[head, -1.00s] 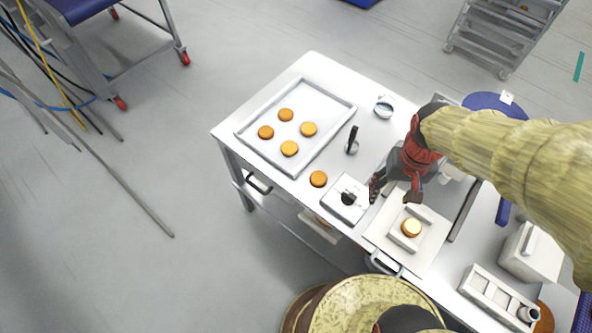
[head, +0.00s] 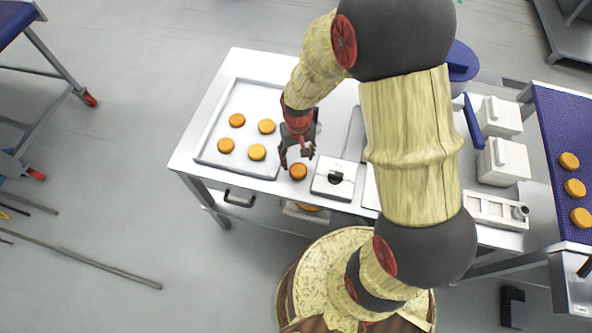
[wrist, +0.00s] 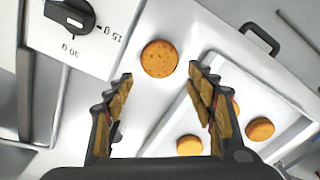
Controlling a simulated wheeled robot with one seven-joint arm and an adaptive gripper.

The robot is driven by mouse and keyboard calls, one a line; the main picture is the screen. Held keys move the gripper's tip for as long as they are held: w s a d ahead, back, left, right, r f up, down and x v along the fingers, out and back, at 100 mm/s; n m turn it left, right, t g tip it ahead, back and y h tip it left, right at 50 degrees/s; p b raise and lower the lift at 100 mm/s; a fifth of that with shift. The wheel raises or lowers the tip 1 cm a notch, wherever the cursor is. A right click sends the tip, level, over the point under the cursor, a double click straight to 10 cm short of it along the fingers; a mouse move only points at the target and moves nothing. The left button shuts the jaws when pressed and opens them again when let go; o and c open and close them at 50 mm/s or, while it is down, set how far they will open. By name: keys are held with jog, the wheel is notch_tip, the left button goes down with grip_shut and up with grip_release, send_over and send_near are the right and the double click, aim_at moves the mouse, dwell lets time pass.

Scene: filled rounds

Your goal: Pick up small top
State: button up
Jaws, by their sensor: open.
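The small top is a single orange-brown round (head: 298,171) lying on the metal table between the tray and a white box with a black dial. It also shows in the wrist view (wrist: 160,58), whole and flat on the table. My gripper (head: 296,159) is open and empty, pointing down just above and beside this round. In the wrist view, the two fingers (wrist: 159,80) are spread wide, with the round lying just beyond the fingertips, roughly centred between them. The gap in height cannot be told exactly.
A metal tray (head: 210,160) holding several similar rounds lies left of the gripper. The dial box (head: 326,188) stands close on the right. White containers (head: 503,160) and a blue conveyor (head: 560,130) with rounds are farther right. My arm hides the table's middle.

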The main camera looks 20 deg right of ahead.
aim_at(298, 168)
jog(key=f, duration=0.1)
jog(key=f+b, duration=0.1)
jog(key=f, duration=0.3)
jog(key=shift+s+b, duration=0.3)
jog(key=shift+c, duration=0.3)
jog(key=c, duration=0.4)
jog(key=shift+c, duration=0.4)
jog(key=shift+r, duration=0.1)
